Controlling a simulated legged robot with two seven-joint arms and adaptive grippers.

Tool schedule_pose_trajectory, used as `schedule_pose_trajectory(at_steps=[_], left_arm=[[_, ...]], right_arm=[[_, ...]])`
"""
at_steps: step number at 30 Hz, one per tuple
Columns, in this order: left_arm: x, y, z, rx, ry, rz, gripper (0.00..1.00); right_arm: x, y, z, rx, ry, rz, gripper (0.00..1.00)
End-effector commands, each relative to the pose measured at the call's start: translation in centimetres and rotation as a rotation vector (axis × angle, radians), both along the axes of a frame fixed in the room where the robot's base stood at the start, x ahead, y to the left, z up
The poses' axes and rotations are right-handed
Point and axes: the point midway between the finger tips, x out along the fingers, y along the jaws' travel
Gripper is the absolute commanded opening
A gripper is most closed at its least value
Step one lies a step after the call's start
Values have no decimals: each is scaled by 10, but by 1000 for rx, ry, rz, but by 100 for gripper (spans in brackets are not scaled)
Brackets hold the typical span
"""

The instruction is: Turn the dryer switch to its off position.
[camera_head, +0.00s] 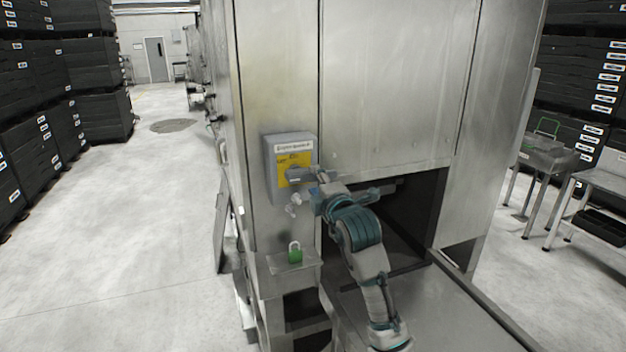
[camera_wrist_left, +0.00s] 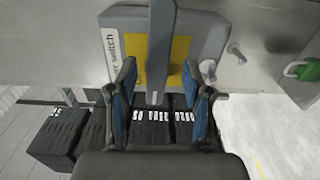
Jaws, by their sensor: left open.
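The dryer switch is a grey box (camera_head: 270,160) with a yellow plate (camera_head: 290,160) on the metal cabinet's front. Its grey handle (camera_head: 296,175) lies sideways across the plate, pointing toward my left gripper (camera_head: 316,186). In the left wrist view the handle (camera_wrist_left: 160,50) reaches in between the two open fingers (camera_wrist_left: 158,88). There is a gap on both sides of it, and the fingers do not appear to touch it. The box (camera_wrist_left: 205,25) and part of its label show behind. My right gripper is not in view.
Small metal fittings (camera_head: 294,203) stick out just below the box. A dark cabinet opening (camera_head: 410,220) and a metal conveyor bed (camera_head: 430,310) lie to the right. The floor at left is clear.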

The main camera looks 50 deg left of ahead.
Motion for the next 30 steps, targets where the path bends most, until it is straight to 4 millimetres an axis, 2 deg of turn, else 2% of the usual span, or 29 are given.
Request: schedule_pose_trajectory(at_steps=[6, 12, 16, 23, 24, 27, 29, 30], left_arm=[[-20, -47, 0, -1, -2, -2, 50], [-33, -73, -1, -2, 0, 1, 50], [-36, -80, -1, -3, -1, 2, 50], [-37, -80, -1, -3, -1, 3, 50], [-37, -80, -1, -3, -1, 3, 45], [-30, -81, 0, 18, -11, -16, 20], [-16, -82, 1, 55, -35, -56, 5], [-3, -84, 2, 90, -64, -98, 0]], right_arm=[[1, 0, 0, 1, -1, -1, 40], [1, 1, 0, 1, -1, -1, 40], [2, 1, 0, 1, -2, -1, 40], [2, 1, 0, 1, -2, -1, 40], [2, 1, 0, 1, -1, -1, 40], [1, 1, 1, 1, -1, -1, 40], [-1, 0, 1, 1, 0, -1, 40], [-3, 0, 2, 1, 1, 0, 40]])
